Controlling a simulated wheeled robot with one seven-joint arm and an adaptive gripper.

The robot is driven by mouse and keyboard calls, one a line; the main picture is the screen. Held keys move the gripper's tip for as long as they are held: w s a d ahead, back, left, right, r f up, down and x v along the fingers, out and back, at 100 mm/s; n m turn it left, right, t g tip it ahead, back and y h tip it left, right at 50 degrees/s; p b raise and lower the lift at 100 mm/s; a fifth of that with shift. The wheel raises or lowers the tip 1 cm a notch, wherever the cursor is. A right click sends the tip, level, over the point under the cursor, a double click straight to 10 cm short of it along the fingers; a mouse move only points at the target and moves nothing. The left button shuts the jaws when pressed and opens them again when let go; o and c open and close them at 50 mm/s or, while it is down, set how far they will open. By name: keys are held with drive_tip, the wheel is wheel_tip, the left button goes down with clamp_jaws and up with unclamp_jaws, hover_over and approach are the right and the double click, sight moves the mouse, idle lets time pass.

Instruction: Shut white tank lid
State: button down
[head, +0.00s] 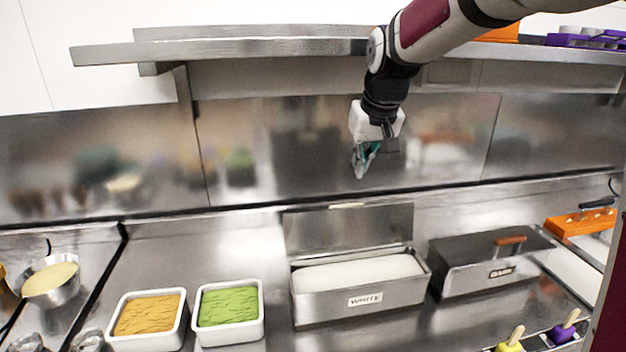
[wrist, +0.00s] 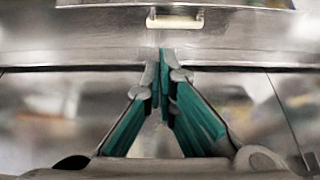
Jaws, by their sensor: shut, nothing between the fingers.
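The white tank (head: 352,300) is a steel box labelled WHITE, full of white content, on the steel counter in the head view. Its lid (head: 345,230) stands open, raised at the back edge of the tank. A pale handle (head: 348,205) is at the lid's top edge; it also shows near the top of the wrist view (wrist: 175,22). My gripper (head: 361,176) hangs above the lid, near the back wall, with its fingers pointing down. Its teal-padded fingers (wrist: 163,62) meet at the tips in the wrist view and hold nothing. The gripper appears apart from the lid.
A dark tank (head: 487,262) with a closed lid and brown handle stands to the right. White tubs of orange (head: 148,314) and green (head: 228,306) content stand to the left. A steel shelf (head: 250,47) runs along the wall above. Popsicles (head: 564,328) are at the front right.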

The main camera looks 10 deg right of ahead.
drive_tip(key=x, duration=1)
drive_tip(key=shift+w+p, duration=0.2)
drive_tip(key=shift+p, duration=0.1)
drive_tip(key=shift+a, duration=0.1)
